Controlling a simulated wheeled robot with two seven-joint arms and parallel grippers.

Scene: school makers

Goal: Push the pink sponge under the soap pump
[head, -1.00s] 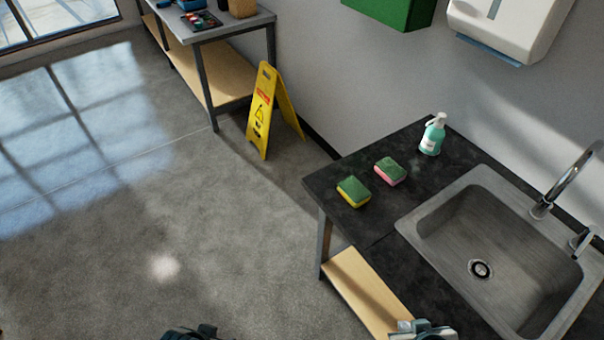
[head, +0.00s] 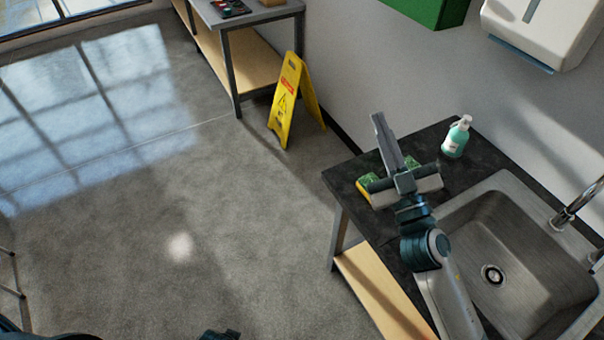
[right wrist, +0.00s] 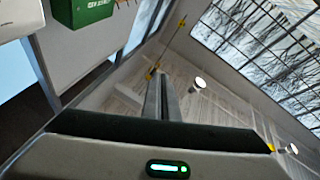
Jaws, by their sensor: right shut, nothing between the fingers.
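My right gripper (head: 378,118) is over the near left part of the dark counter (head: 340,180), its shut fingers pointing up and away. It shows shut and empty in the right wrist view (right wrist: 161,78). The pink sponge is almost wholly hidden behind this gripper; only a bit of its green top (head: 412,161) shows. A yellow sponge (head: 365,186) with a green top is partly covered at the gripper's left. The soap pump (head: 456,138), a teal bottle with a white head, stands upright to the right of the gripper, apart from it.
A metal sink (head: 480,250) is set in the counter, with a tap (head: 577,203) at its right. A white dispenser (head: 540,30) and a green box (head: 425,10) hang on the wall. A yellow floor sign (head: 288,100) stands left of the counter. The floor there is open.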

